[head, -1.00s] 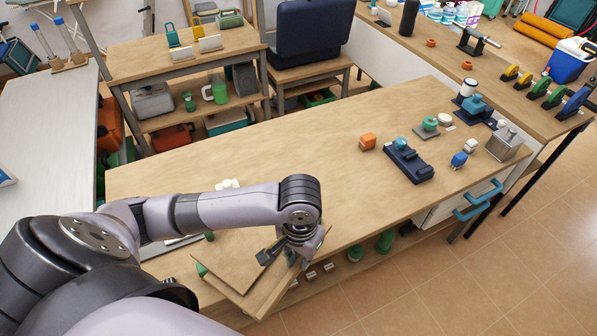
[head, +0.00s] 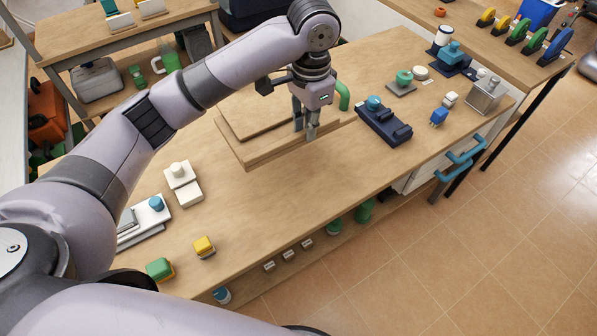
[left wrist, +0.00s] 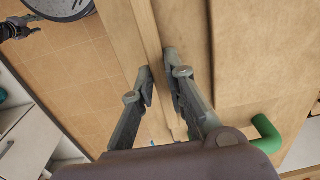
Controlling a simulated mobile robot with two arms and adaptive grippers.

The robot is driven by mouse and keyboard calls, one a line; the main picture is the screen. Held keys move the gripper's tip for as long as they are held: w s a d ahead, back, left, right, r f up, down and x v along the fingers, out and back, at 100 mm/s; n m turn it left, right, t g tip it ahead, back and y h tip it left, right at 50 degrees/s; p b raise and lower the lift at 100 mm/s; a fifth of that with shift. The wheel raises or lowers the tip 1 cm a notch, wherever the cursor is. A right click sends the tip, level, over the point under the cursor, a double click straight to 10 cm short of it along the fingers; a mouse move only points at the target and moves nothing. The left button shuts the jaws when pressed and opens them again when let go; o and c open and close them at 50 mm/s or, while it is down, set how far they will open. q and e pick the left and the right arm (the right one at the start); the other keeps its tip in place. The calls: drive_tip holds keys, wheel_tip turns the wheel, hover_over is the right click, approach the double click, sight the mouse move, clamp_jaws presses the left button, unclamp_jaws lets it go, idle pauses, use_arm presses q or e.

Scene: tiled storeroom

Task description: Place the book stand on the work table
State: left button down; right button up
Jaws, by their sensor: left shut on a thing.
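The book stand (head: 238,152) is a flat light-wood piece with a raised panel and a green curved part (head: 343,95) at its right end. My left gripper (head: 311,132) is shut on its near wooden edge. In the left wrist view the two fingers (left wrist: 159,82) straddle that edge, and the book stand (left wrist: 235,50) fills the upper right. It is over the middle of the work table (head: 275,215); I cannot tell whether it touches the top. A dark gripper-like shape, perhaps my right gripper (left wrist: 17,28), shows small at the left edge of the wrist view.
The front middle of the table is clear.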

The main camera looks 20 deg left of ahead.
sight(307, 142)
use_arm(q)
wheel_tip(307, 142, down, 5)
drive_tip(key=shift+r, duration=0.15)
wheel_tip(307, 142, down, 8)
drive_tip(key=shift+f, duration=0.2)
wheel_tip(307, 142, down, 4)
drive_tip(key=shift+f+p, duration=0.1)
drive_tip(key=shift+p, duration=0.2)
use_arm(e)
drive_tip(key=shift+a+r, duration=0.2)
drive_tip(key=shift+a, duration=0.15)
drive_tip(key=shift+d, duration=0.15)
use_arm(q)
drive_tip(key=c, duration=1.6)
unclamp_jaws()
use_arm(e)
drive_tip(key=shift+w+d, duration=0.1)
